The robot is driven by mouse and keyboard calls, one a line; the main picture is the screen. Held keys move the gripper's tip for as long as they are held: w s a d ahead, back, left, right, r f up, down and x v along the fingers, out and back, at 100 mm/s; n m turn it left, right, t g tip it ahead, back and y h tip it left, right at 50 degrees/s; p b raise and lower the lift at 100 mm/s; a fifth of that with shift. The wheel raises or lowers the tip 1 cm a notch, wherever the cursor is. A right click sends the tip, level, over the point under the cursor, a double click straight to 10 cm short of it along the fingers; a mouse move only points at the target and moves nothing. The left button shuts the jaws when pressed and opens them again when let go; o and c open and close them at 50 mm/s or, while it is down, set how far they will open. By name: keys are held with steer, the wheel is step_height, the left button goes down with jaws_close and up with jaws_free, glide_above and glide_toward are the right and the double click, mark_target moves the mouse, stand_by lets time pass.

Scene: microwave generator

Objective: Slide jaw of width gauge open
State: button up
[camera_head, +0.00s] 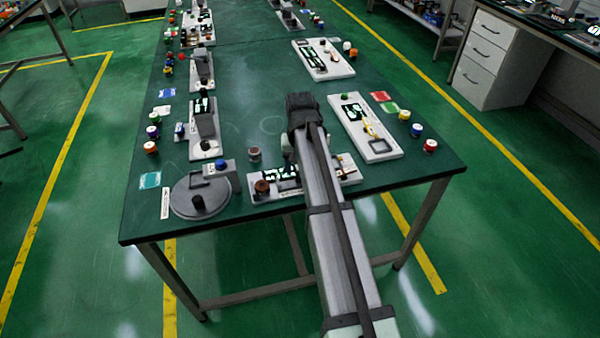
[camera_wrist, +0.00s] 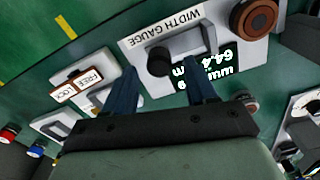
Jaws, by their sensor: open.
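The width gauge shows in the wrist view as a pale base plate (camera_wrist: 265,52) lettered "WIDTH GAUGE". A black knob (camera_wrist: 158,60) on a grey slide block sits on it, beside a lit display (camera_wrist: 215,66) reading about 64.4 mm. A brown round knob (camera_wrist: 256,16) is at its upper right. My gripper (camera_wrist: 163,66) is open, its two dark fingers on either side of the black knob. I cannot tell whether they touch it. In the head view the gauge (camera_head: 345,170) lies at the table's near edge, partly hidden by my arm.
A FREE/LOCK label (camera_wrist: 76,85) is left of my fingers in the wrist view. In the head view, a round grey device (camera_head: 185,200) stands left of the gauge, and a white panel (camera_head: 380,150) lies right. The green tabletop (camera_head: 250,100) is clear in the middle.

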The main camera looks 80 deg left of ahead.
step_height(320, 180, up, 11)
steer(key=shift+f, duration=0.2)
stand_by(0.6)
